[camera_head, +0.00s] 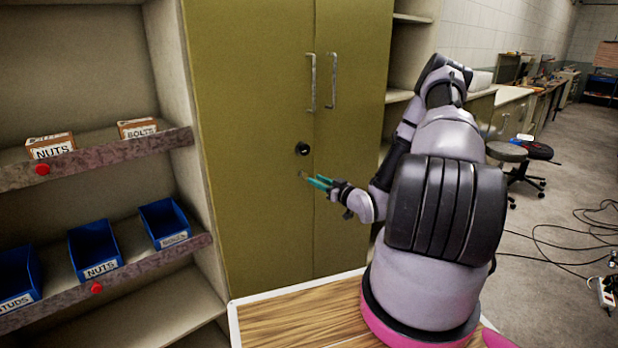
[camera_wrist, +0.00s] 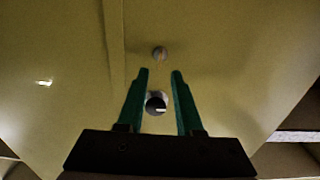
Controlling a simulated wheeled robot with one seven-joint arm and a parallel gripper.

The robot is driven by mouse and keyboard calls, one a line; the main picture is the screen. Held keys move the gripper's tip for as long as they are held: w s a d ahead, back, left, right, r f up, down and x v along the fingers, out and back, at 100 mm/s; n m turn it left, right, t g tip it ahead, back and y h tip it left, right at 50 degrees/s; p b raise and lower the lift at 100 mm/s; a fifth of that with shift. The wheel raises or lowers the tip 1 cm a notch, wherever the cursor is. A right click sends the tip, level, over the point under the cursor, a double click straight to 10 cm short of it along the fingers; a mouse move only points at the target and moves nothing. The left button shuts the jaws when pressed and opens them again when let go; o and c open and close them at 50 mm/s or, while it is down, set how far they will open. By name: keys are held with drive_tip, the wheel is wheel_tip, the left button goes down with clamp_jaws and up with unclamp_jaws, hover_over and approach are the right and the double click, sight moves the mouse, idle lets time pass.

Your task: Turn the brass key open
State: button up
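A small brass-coloured round piece (camera_wrist: 160,53), which looks like the brass key seen end-on, is on the olive cabinet door (camera_head: 255,110), just beyond my fingertips in the wrist view. In the head view the brass key (camera_head: 303,175) shows as a small spot below a round black lock (camera_head: 303,149). The lock also shows in the wrist view (camera_wrist: 157,103), with a pale mark on its face, framed between my fingers. My gripper (camera_head: 315,181) has green fingers, spread apart and empty, close to the door. Whether the fingertips touch anything cannot be told.
Two vertical metal door handles (camera_head: 312,82) (camera_head: 332,80) flank the door seam above. Shelves on the left hold labelled boxes (camera_head: 51,147) and blue bins (camera_head: 95,251). A wood-topped surface (camera_head: 290,318) lies below the cabinet. Stools (camera_head: 507,152) and cables stand off to the right.

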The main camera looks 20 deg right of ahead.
sight(305, 175)
drive_tip(key=x, duration=0.5)
clamp_jaws()
idle(1.4)
